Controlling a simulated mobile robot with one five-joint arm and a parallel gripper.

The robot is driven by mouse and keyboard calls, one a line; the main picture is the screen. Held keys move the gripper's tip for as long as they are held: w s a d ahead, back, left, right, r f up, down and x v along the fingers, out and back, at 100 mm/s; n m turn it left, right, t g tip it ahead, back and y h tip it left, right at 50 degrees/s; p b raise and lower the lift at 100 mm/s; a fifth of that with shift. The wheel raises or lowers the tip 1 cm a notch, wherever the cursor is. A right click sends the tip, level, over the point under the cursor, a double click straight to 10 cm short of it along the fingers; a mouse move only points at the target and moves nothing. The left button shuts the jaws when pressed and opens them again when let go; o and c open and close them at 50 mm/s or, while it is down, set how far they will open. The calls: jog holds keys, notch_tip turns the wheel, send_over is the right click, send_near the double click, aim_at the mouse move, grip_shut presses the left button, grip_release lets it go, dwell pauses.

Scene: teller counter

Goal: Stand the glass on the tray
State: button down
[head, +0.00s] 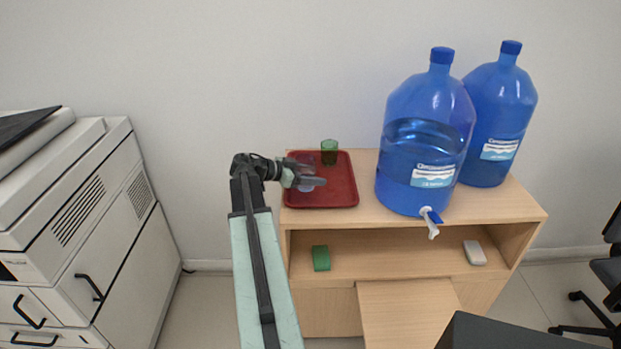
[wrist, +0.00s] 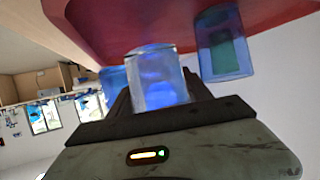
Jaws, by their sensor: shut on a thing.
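A clear, bluish glass (wrist: 158,80) is between the fingers of my gripper (wrist: 158,98), which is shut on it. In the head view my gripper (head: 306,175) is over the left part of the red tray (head: 335,196), and the held glass is hard to make out between the fingers. The tray lies on the counter's left end and also fills the top of the wrist view (wrist: 110,30). I cannot tell whether the held glass touches the tray. A green glass (head: 329,152) stands at the tray's back; a dark greenish glass shows right of the held one in the wrist view (wrist: 222,48).
Two large blue water bottles (head: 425,150) (head: 496,120) stand right of the tray; the front one has a tap (head: 431,222). The tray's front right part is bare. A green block (head: 321,258) and a white object (head: 475,252) lie on the shelf below.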

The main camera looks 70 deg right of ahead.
jog(key=shift+d+f+b, duration=0.3)
jog(key=shift+d, duration=0.05)
notch_tip(320, 180, down, 3)
jog(key=b, duration=0.2)
jog(key=shift+s+r+b, duration=0.1)
jog(key=shift+r+b, duration=0.05)
jog(key=shift+b, duration=0.2)
jog(key=shift+f, duration=0.3)
jog(key=shift+r, duration=0.15)
jog(key=shift+a, duration=0.1)
jog(key=shift+w, duration=0.2)
jog(key=shift+f+b, duration=0.2)
jog(key=shift+b, duration=0.15)
jog(key=c, duration=0.7)
grip_release()
jog(key=shift+r, duration=0.1)
